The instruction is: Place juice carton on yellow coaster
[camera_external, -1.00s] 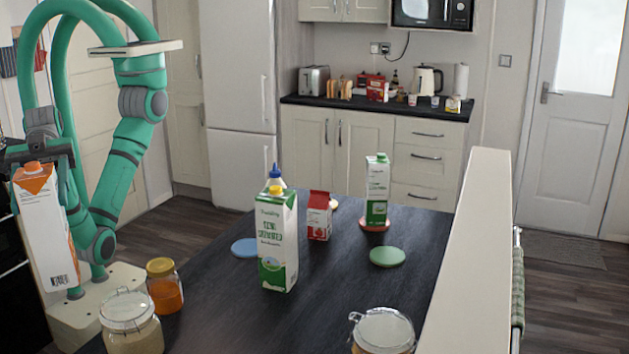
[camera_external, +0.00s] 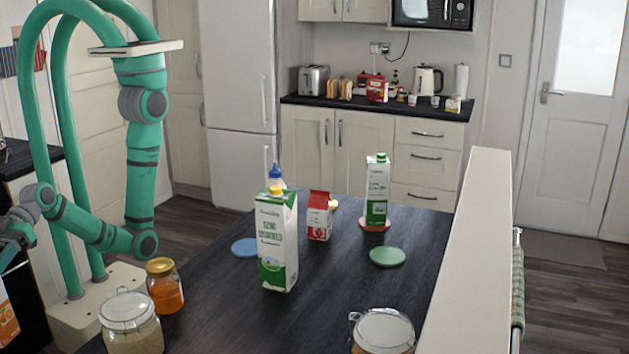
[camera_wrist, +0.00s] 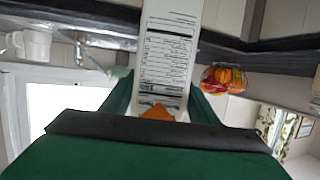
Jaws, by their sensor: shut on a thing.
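My gripper (camera_wrist: 160,108) is shut on the juice carton (camera_wrist: 165,58), a white carton with printed text and an orange part by the fingers. In the external view only an orange and white piece of the juice carton (camera_external: 6,318) shows at the lower left edge, left of the table and well away from the coasters. The gripper's fingers are out of that view.
On the dark table (camera_external: 330,300) stand a tall green and white carton (camera_external: 277,240), a red and white carton (camera_external: 319,216), and another carton (camera_external: 376,190) on a red coaster (camera_external: 375,225). Blue (camera_external: 244,248) and green (camera_external: 387,257) coasters look empty. Jars (camera_external: 165,285) stand in front.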

